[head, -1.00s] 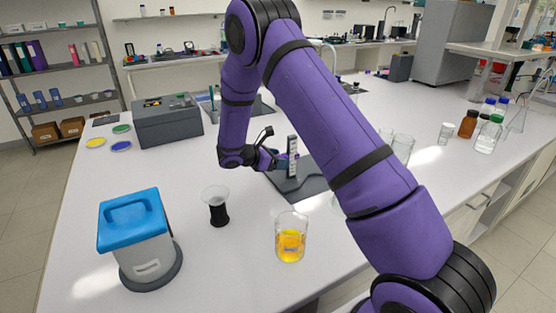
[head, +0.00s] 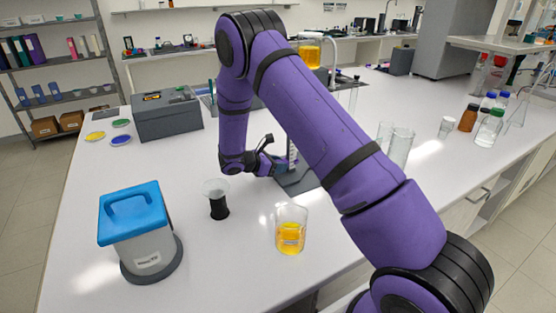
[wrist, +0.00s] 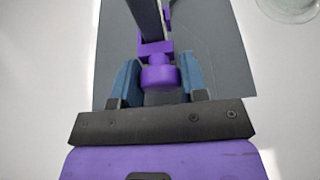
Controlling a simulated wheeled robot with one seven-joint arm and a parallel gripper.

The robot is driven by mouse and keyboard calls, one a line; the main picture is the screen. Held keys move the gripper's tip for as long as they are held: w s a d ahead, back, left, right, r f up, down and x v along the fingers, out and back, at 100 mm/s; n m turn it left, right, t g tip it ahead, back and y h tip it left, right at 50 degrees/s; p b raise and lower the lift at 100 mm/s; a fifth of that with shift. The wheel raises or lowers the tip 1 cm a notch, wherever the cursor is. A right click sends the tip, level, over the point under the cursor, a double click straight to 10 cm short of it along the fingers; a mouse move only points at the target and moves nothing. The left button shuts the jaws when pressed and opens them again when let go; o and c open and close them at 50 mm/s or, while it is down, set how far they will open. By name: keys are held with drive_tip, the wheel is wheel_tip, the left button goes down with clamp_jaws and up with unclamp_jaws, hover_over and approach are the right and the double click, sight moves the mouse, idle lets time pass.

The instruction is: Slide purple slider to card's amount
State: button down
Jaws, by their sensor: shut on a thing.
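The purple slider (wrist: 159,75) shows in the wrist view, with a round knob, on an upright rail (wrist: 145,18) above a dark grey base plate (wrist: 205,55). My gripper (wrist: 158,85) has its two blue fingers on either side of the knob and is shut on it. In the head view my gripper (head: 278,165) is at the lower part of the white marked scale (head: 291,150), at the base plate (head: 298,182). My arm covers much of the rig. I cannot make out the card or the slider's reading.
A beaker of yellow liquid (head: 290,232), a dark funnel-topped vessel (head: 217,200) and a blue-lidded container (head: 137,235) stand in front. A grey box (head: 167,115) is behind left. Glass beakers (head: 399,148) and several bottles stand right. A vessel of orange liquid (head: 310,52) shows above my arm.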

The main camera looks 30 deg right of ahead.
drive_tip(key=c, duration=0.7)
unclamp_jaws()
drive_tip(key=shift+a, duration=0.1)
drive_tip(key=v, duration=1)
drive_tip(key=shift+a+r, duration=0.15)
drive_tip(key=shift+a, duration=0.15)
drive_tip(key=s+d+r+m+y, duration=0.2)
drive_tip(key=s+r+m+y, duration=0.25)
drive_tip(key=s+r, duration=0.55)
drive_tip(key=s+d+r+m+y, duration=0.25)
drive_tip(key=s+r+m, duration=0.35)
drive_tip(key=r, duration=0.7)
drive_tip(key=s+a+r+m+t+y, duration=0.1)
drive_tip(key=s+r+m+y, duration=0.1)
drive_tip(key=s, duration=0.5)
drive_tip(key=s+a+r+m+t+y, duration=0.1)
drive_tip(key=s+r+m+t+y, duration=0.1)
drive_tip(key=s, duration=0.6)
drive_tip(key=s+a+r+m+t+y, duration=0.1)
drive_tip(key=s+r+m+t+y, duration=0.1)
drive_tip(key=s, duration=0.5)
drive_tip(key=shift+s+a+r+m, duration=0.15)
drive_tip(key=shift+a+r+m, duration=0.05)
drive_tip(key=shift+r+m, duration=0.25)
drive_tip(key=shift+s+a+r+m, duration=0.2)
drive_tip(key=shift+r+m, duration=0.1)
drive_tip(key=shift+r, duration=0.25)
